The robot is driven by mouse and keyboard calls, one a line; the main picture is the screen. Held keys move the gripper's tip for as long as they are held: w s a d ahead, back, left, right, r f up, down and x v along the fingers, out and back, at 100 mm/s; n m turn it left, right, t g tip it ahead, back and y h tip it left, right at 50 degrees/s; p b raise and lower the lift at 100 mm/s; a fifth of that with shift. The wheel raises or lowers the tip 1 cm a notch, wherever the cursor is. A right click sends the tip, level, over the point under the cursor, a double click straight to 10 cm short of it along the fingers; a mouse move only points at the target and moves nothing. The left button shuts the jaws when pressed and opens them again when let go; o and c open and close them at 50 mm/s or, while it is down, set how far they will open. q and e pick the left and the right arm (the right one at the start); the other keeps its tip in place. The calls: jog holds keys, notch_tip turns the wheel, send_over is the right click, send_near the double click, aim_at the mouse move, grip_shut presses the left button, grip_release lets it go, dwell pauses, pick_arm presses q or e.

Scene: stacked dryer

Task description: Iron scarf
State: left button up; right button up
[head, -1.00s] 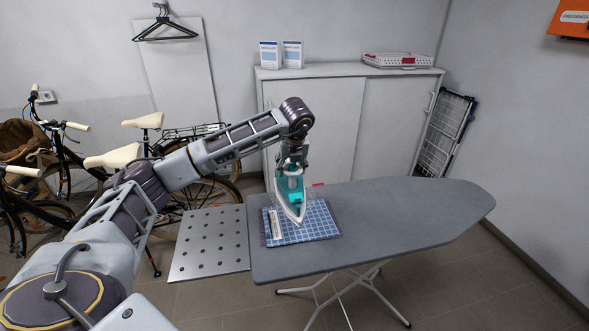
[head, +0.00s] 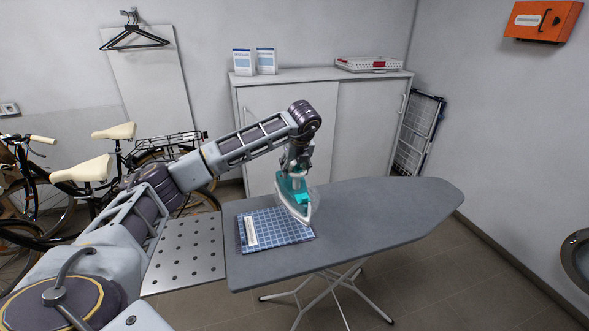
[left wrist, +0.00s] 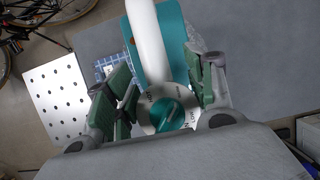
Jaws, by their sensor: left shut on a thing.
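A blue checked, folded scarf (head: 275,231) lies flat at the left end of the grey ironing board (head: 380,213). A white strip lies along its left side. My left gripper (head: 297,165) is shut on the teal and white iron (head: 294,196), which is tilted over the scarf's right edge. Whether its soleplate touches the scarf I cannot tell. In the left wrist view the iron (left wrist: 152,45) with its white handle and teal dial sits between the fingers of the left gripper (left wrist: 165,90); a bit of scarf (left wrist: 106,66) shows beside it. My right gripper is not in view.
A perforated metal plate (head: 187,255) adjoins the board's left end. Bicycles (head: 90,170) stand at the left. A white cabinet (head: 360,125) stands behind, with a folded drying rack (head: 418,135) beside it. The board's right part is clear.

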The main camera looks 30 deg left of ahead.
aim_at(296, 186)
pick_arm(q)
jog(key=shift+r, duration=0.15)
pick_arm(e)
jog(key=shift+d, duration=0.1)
pick_arm(q)
jog(key=shift+f+b, duration=0.9)
jog(key=shift+f, duration=1.2)
jog(key=shift+f+b, duration=0.3)
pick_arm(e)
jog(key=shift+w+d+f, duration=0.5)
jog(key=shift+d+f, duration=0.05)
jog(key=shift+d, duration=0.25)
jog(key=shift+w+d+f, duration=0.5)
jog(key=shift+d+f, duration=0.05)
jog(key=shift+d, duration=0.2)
